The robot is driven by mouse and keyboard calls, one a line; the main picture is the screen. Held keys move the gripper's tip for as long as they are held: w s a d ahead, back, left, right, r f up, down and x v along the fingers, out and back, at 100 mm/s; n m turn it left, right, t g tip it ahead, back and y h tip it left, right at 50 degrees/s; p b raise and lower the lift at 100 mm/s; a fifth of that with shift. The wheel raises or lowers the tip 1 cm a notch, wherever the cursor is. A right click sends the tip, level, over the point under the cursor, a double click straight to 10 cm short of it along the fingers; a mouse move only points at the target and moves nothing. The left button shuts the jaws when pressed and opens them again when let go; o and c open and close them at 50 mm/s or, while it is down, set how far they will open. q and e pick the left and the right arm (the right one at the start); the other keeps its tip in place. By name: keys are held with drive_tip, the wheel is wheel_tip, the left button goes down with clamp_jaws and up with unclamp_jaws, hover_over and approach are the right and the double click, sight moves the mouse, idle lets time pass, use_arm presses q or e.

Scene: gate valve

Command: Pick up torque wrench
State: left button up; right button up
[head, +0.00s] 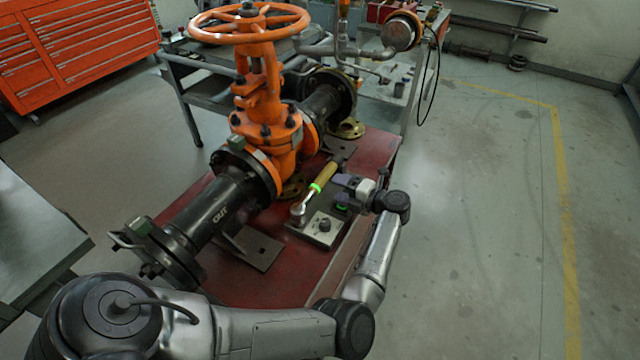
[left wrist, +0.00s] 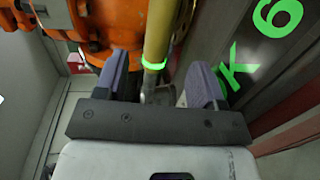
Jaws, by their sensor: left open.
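The torque wrench (head: 326,177) lies on the red bench beside the orange gate valve. It has a yellow handle, a bright green band and a chrome shaft and head. My left gripper (head: 341,190) is just right of the wrench, its fingers pointing towards it. In the left wrist view, my left gripper (left wrist: 160,88) is open, with a purple-grey finger on each side of the wrench's yellow handle (left wrist: 158,35) and green band. Whether the handle is between the fingertips or just beyond them, I cannot tell. My right gripper is not in view.
The orange gate valve (head: 265,125) and its black pipe (head: 225,208) stand close to the left of the wrench. A grey block (head: 322,229) lies by the wrench's head on the red bench (head: 262,288). The floor on the right is clear.

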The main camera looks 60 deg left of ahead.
sight(325, 183)
use_arm(q)
drive_tip(key=shift+b+x, duration=0.95)
drive_tip(key=shift+x, duration=1.55)
drive_tip(key=shift+s+a+r, duration=0.1)
drive_tip(key=shift+s+a, duration=0.1)
drive_tip(key=shift+a, duration=0.1)
drive_tip(key=shift+c, duration=0.2)
drive_tip(key=shift+d, duration=0.1)
drive_tip(key=shift+c, duration=0.8)
clamp_jaws()
drive_tip(key=shift+r, duration=0.1)
